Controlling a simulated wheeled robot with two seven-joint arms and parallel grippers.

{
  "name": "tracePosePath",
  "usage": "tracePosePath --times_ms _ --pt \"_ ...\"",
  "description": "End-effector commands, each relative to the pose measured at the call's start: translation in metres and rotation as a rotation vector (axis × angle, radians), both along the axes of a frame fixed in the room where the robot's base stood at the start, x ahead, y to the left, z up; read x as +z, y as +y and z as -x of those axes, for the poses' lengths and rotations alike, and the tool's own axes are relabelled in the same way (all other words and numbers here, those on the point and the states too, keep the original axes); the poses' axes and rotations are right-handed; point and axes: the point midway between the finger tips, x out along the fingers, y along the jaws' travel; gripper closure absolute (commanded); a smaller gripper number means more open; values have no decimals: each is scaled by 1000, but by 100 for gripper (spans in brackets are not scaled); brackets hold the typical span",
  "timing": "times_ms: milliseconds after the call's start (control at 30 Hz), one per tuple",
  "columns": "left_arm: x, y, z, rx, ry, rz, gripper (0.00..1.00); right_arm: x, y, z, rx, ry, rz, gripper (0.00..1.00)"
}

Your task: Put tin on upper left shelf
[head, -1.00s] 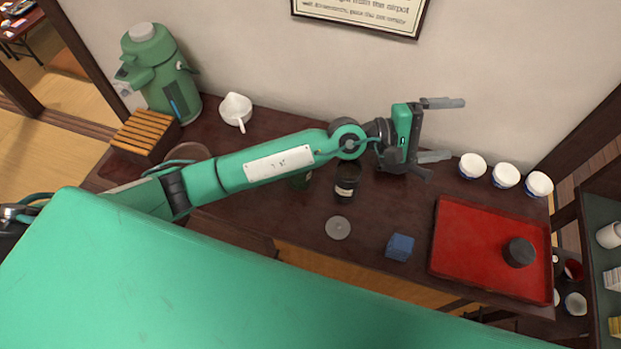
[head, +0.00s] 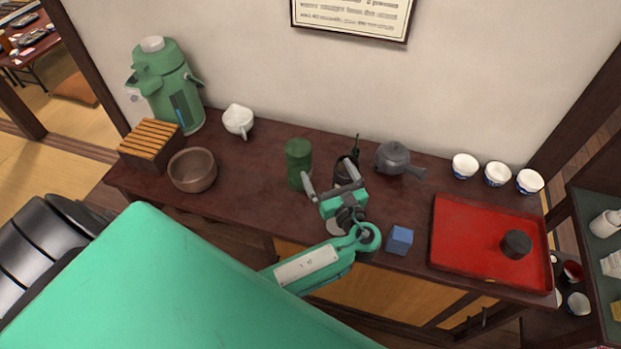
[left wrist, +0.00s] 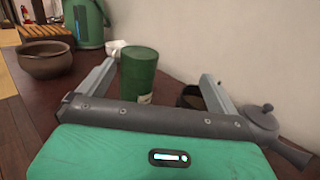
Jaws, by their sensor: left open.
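A green cylindrical tin (head: 299,160) stands upright near the middle of the dark counter. It also shows in the left wrist view (left wrist: 138,74), upright beyond the gripper and between the lines of its two fingers, nearer the left one. My left gripper (head: 331,177) is open and empty over the counter, just right of the tin and in front of it. One finger is close to the tin; I cannot tell if they touch. A dark shelf unit (head: 594,260) shows partly at the right edge, with its upper left part not identifiable. My right gripper is out of view.
A dark cup (head: 341,170) is partly hidden behind my left gripper. A grey teapot (head: 392,157), blue block (head: 399,240) and red tray (head: 464,218) are to the right. A brown bowl (head: 193,170) is to the left. The wall is close behind.

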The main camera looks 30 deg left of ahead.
Motion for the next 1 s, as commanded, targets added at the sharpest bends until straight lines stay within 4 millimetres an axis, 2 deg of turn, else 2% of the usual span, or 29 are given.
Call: tracePosePath --times_ms 100,233,600,867,1000 --pt "-16 12 18 88 24 30 4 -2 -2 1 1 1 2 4" --pt "-20 21 22 124 33 40 4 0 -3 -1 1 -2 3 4" --pt "-19 77 -13 123 32 38 4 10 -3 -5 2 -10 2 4" --pt "-19 94 -25 122 32 39 4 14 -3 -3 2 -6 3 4" --pt "-17 110 -38 122 32 36 4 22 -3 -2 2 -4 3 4"
